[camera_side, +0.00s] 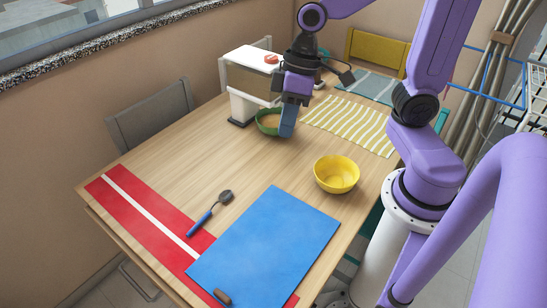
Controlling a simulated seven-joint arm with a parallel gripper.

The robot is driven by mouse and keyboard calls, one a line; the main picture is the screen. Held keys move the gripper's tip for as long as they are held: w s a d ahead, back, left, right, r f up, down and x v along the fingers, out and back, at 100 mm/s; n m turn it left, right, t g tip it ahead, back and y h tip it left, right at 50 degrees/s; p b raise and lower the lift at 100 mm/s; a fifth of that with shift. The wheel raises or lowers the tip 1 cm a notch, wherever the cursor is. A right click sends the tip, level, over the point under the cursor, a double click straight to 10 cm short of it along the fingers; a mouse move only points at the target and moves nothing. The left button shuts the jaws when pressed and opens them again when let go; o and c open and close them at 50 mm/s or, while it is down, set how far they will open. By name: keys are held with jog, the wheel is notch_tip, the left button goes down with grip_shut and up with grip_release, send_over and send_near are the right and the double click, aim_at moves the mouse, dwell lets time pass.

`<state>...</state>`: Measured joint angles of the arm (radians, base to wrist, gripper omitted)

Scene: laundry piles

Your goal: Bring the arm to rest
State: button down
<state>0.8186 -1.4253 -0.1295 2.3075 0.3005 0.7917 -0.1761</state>
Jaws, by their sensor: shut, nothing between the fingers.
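My gripper (287,124) points down over the far part of the wooden table. It is shut, and its fingertips sit at the right side of a green bowl (263,131) in this view. The gripper hides part of that bowl, which has something tan inside. I cannot tell whether the fingers touch the bowl. My arm reaches in from the right and bends above the table.
A yellow bowl (336,174), a blue mat (268,244), a dark-headed spoon with a blue handle (204,220) and a red-white runner (140,208) lie nearer. A striped cloth (350,124) and white machine (250,60) are behind. The table's left middle (190,150) is clear.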

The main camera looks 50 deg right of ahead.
jog(key=s+d+f+n+h, duration=0.2)
jog(key=s+n, duration=0.3)
jog(key=s, duration=0.7)
jog(key=shift+d+n+h, duration=0.4)
jog(key=shift+d, duration=0.25)
